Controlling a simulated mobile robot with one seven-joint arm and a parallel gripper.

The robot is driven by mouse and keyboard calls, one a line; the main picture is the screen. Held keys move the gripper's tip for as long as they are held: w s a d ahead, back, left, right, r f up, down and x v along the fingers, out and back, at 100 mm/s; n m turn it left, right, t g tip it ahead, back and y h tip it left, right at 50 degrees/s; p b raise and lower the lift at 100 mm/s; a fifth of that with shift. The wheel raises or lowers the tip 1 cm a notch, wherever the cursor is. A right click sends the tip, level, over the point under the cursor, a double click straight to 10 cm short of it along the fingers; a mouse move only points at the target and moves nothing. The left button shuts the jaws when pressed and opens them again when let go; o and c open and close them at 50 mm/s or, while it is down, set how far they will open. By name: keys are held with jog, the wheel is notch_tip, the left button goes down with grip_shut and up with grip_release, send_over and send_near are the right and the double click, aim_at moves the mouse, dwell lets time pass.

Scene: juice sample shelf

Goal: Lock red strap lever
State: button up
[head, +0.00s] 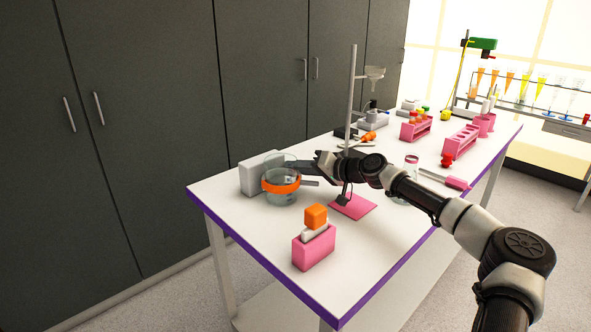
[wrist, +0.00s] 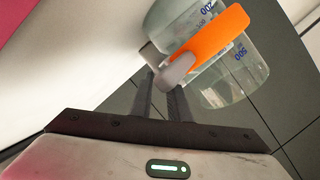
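The strap looks orange rather than red. The orange strap (head: 281,186) runs around a clear glass beaker (head: 284,199) near the table's back left; in the wrist view the strap (wrist: 222,33) crosses the beaker (wrist: 239,79), which has blue graduations. A grey lever (wrist: 178,69) sticks out from the strap's end; a paler grey piece (wrist: 156,57) is beside it. My gripper (wrist: 161,82) has its two dark fingers slightly apart, tips close to these grey parts. I cannot tell whether they touch. In the head view my gripper (head: 316,165) is just right of the beaker.
A white box (head: 257,173) stands behind the beaker. A pink holder with an orange-topped item (head: 314,252) is in front. A pink mat (head: 353,206) and the stand's pole (head: 350,100) lie right of the beaker. Pink racks (head: 461,139) stand farther along.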

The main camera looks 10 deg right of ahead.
jog(key=shift+w+a, duration=0.15)
grip_shut()
jog(key=shift+w+f+n+g+y+b, duration=0.1)
jog(key=shift+f+n+g+y+b, duration=0.2)
jog(key=shift+b, duration=0.25)
jog(key=shift+a+r+n+g+y, duration=0.1)
jog(key=shift+r+n+g+y, duration=0.1)
jog(key=shift+n+g+y, duration=0.25)
grip_release()
